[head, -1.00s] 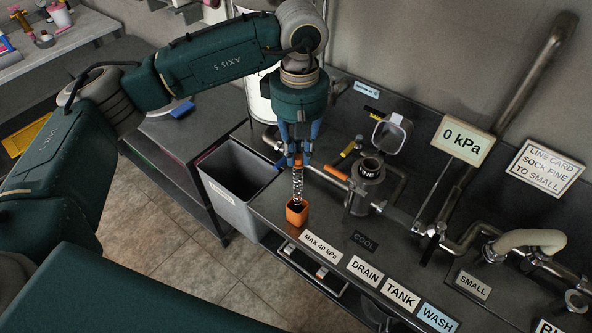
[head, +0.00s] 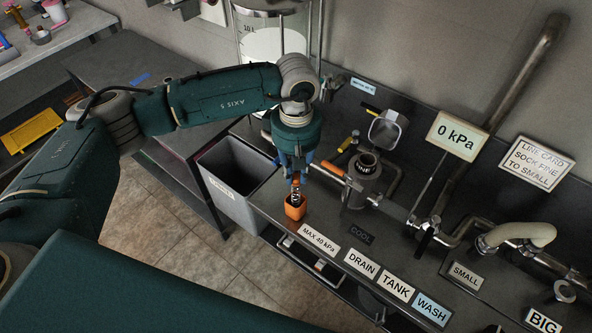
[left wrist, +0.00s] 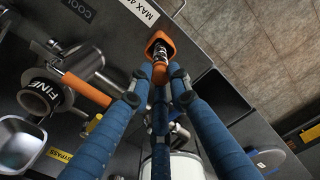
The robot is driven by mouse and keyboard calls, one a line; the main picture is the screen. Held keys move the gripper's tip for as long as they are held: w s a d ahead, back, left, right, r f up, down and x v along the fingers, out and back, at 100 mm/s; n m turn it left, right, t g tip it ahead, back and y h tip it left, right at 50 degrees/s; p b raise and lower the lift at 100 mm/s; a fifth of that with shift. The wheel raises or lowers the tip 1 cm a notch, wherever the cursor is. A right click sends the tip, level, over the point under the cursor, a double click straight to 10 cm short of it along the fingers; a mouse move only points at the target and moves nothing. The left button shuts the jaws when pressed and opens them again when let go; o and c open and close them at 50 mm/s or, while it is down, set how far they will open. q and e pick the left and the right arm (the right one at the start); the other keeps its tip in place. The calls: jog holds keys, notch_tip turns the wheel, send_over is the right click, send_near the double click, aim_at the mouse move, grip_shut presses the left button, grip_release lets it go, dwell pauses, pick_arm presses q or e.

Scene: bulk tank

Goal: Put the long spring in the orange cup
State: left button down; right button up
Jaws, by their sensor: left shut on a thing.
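The orange cup (head: 295,207) stands upright on the dark bench near its front edge. The long spring (head: 295,194) is a shiny metal coil with an orange top end. My left gripper (head: 296,181) points down above the cup and is shut on that orange end. The lower part of the spring is inside the cup's mouth and hidden by its walls. In the left wrist view, the spring (left wrist: 159,57) runs from between my blue fingers into the cup (left wrist: 160,42). Whether it touches the cup's bottom cannot be seen. My right gripper is not in view.
A grey bin (head: 232,205) stands left of the bench edge. Right of the cup are a metal pot-like fitting (head: 366,172), an orange-handled valve (head: 333,169) and pipes. Label plates, including DRAIN (head: 362,262), line the bench front. A 0 kPa sign (head: 457,136) stands behind.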

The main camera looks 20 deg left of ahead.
pick_arm(q)
jog(key=c, duration=1.6)
grip_release()
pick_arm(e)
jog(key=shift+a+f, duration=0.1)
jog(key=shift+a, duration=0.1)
pick_arm(q)
jog(key=shift+r+p, duration=0.15)
jog(key=shift+p, duration=0.15)
jog(key=shift+w+r, duration=0.1)
jog(key=shift+r, duration=0.15)
notch_tip(320, 180, up, 11)
jog(key=b, duration=0.3)
jog(key=shift+r+b, duration=0.2)
jog(key=shift+b, duration=0.1)
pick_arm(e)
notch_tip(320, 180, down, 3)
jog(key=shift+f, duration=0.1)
